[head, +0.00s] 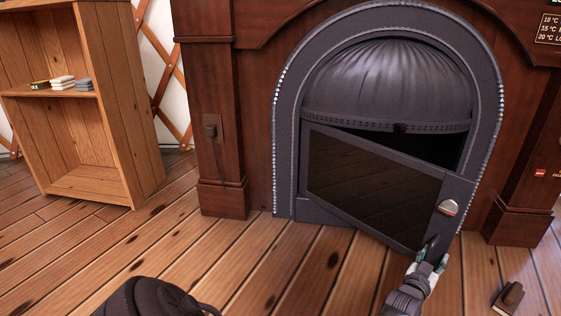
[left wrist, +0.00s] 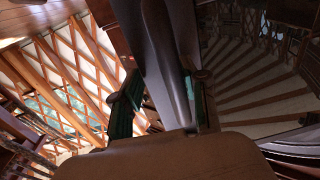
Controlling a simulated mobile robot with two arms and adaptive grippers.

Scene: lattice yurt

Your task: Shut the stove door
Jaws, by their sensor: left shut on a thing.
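The stove (head: 385,80) has a dark grey arched front with a domed, ribbed hood. Its door (head: 372,190) is a dark glass panel in a grey frame, standing ajar with its right side swung out and a dark gap above it. A round silver knob (head: 448,208) sits on the door's right side. My left gripper (head: 432,256) is at the door's lower right corner, below the knob, shut on a dark grey bar-like part, seemingly the door handle. That bar (left wrist: 168,60) runs between the fingers in the left wrist view. My right gripper is not in view.
A wooden surround (head: 222,110) frames the stove. An open wooden shelf (head: 100,150) stands at the left. A small brown block-like object (head: 508,297) lies on the plank floor at lower right. A dark rounded shape (head: 150,298) at the bottom edge is unclear. Floor between is clear.

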